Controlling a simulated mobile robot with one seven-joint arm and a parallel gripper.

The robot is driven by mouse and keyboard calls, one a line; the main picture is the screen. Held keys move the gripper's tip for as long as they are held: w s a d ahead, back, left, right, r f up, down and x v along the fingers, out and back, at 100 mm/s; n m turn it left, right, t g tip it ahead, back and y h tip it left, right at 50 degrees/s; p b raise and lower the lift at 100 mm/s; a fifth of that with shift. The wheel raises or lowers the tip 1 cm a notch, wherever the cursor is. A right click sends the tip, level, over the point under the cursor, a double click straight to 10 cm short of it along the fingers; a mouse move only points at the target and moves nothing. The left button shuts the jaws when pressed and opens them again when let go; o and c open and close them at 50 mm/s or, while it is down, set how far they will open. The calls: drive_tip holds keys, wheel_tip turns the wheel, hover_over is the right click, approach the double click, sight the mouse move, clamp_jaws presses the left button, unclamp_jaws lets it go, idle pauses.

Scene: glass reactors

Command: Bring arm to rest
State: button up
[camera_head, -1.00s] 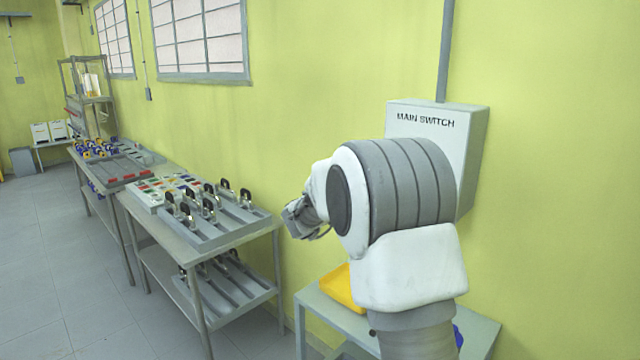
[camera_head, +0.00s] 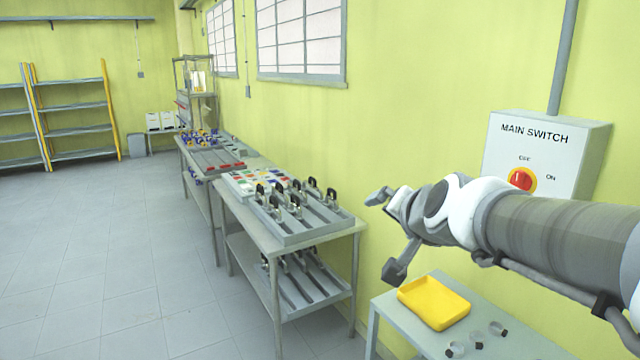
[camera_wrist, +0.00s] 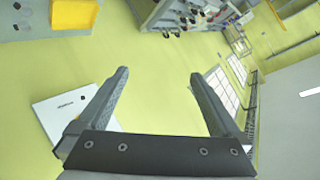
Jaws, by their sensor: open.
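My gripper (camera_head: 388,236) is open and empty in the head view, at the end of my arm, which reaches in from the right edge. It is in the air in front of the yellow-green wall, left of the main switch box and above the small table. In the wrist view my gripper's two fingers (camera_wrist: 158,82) are spread wide with nothing between them. The main switch box (camera_head: 590,150) is on the wall, with a red knob (camera_head: 521,179) on a yellow disc. The box also shows tilted in the wrist view (camera_wrist: 62,108), partly behind a finger.
A small table (camera_head: 395,318) below my arm bears a yellow tray (camera_head: 434,302) and several small round pieces. A workbench (camera_head: 345,233) with grey racks of black-topped items stands along the wall. Yellow-framed shelves (camera_head: 105,110) stand far left. The floor (camera_head: 110,270) at left is clear.

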drive_tip(key=s+d+f+n+g, duration=0.1)
drive_tip(key=s+f+n+g, duration=0.2)
drive_tip(key=s, duration=0.8)
drive_tip(key=s+d+f+n+g+h, duration=0.1)
drive_tip(key=s+f+n+g, duration=0.2)
drive_tip(key=s+f, duration=0.4)
drive_tip(key=s+n, duration=0.1)
drive_tip(key=s, duration=0.3)
drive_tip(key=shift+s+f+g, duration=0.3)
drive_tip(key=shift+f+g, duration=0.05)
drive_tip(key=shift+g, duration=0.05)
